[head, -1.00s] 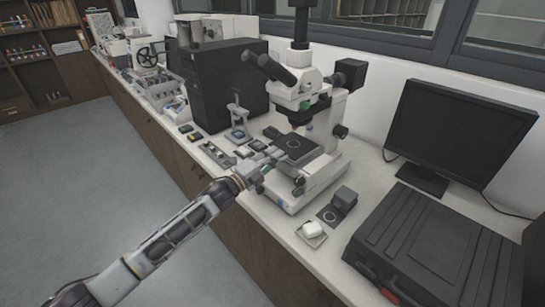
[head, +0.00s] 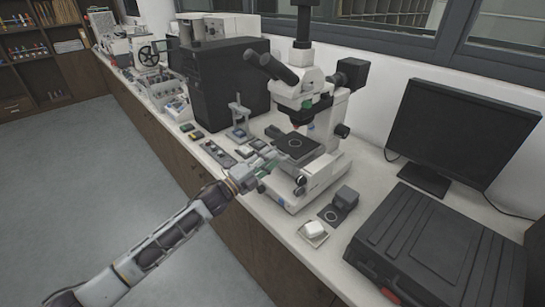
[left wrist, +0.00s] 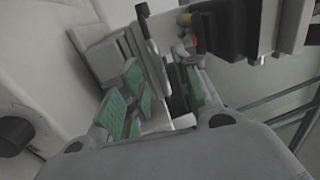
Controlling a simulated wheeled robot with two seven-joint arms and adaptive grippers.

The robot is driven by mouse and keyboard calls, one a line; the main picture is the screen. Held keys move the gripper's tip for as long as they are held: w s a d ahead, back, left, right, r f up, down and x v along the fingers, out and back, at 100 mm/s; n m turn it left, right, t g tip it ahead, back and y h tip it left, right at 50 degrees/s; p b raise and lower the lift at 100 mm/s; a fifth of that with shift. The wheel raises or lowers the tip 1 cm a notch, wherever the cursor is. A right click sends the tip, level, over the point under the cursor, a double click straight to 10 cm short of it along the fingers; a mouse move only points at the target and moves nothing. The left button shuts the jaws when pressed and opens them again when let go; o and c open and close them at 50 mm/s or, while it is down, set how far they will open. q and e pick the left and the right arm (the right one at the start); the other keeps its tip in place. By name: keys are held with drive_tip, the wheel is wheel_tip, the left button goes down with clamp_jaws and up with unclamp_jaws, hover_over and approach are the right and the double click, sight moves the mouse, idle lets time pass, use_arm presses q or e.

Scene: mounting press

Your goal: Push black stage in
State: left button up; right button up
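The black stage (head: 309,148) is a flat dark plate with a pale ring on top, under the lens of the white microscope (head: 317,97). My left gripper (head: 266,168) is just left of and below the stage in the head view, at the microscope's front left. It seems apart from the stage, but contact is hard to judge. In the left wrist view, its green-padded fingers (left wrist: 160,92) stand apart, with a pale surface and a dark strip showing between and beyond them. A dark block fills that view's upper right; I cannot tell which part it is. My right gripper is not in view.
Small trays and parts (head: 218,153) lie left of the microscope. A black case (head: 430,245) and monitor (head: 460,125) stand right. A black tower (head: 228,85) stands behind.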

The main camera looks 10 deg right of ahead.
use_arm(q)
drive_tip(key=v, duration=0.9)
drive_tip(key=shift+a, duration=0.2)
idle(0.6)
